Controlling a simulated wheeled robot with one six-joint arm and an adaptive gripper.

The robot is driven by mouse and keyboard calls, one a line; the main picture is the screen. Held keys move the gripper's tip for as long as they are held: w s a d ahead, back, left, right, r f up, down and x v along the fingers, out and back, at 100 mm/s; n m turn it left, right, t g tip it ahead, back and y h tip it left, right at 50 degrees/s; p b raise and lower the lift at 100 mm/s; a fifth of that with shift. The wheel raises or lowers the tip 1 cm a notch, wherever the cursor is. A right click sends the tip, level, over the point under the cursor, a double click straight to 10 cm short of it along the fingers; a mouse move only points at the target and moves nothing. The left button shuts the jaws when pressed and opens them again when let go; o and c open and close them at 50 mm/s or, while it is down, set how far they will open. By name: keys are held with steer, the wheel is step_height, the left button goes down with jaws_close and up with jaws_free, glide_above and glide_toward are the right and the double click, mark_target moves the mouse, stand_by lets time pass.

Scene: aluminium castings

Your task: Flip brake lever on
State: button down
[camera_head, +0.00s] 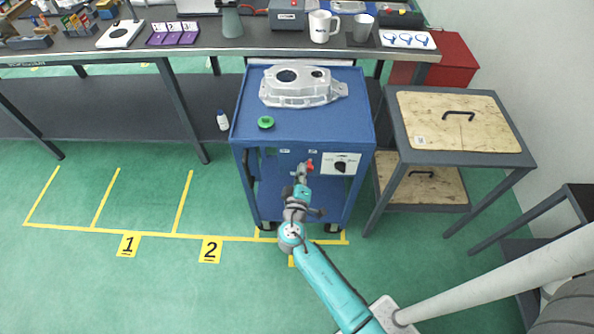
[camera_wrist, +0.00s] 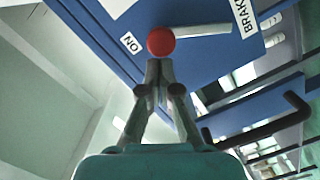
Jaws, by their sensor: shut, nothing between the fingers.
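The brake lever has a round red knob (camera_wrist: 161,41) and a pale rod (camera_wrist: 203,30) running to the right from it in the wrist view. An ON label (camera_wrist: 131,42) is left of the knob, and a BRAKE label (camera_wrist: 245,17) is at the upper right. The red knob (camera_head: 310,164) also shows small on the blue cart's front in the head view. My gripper (camera_wrist: 161,66) is shut and empty, its fingertips right at the knob in the picture; I cannot tell whether they touch it. It also shows in front of the cart (camera_head: 303,182).
The blue cart (camera_head: 351,117) carries a metal casting (camera_head: 300,97) and a green ring (camera_head: 266,122). A wood-topped table (camera_head: 460,135) stands to the right. Green floor is free to the left.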

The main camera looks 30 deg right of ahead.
steer(key=shift+s+d+f, duration=0.1)
steer(key=shift+s+d, duration=0.05)
steer(key=shift+d, duration=0.05)
stand_by(0.5)
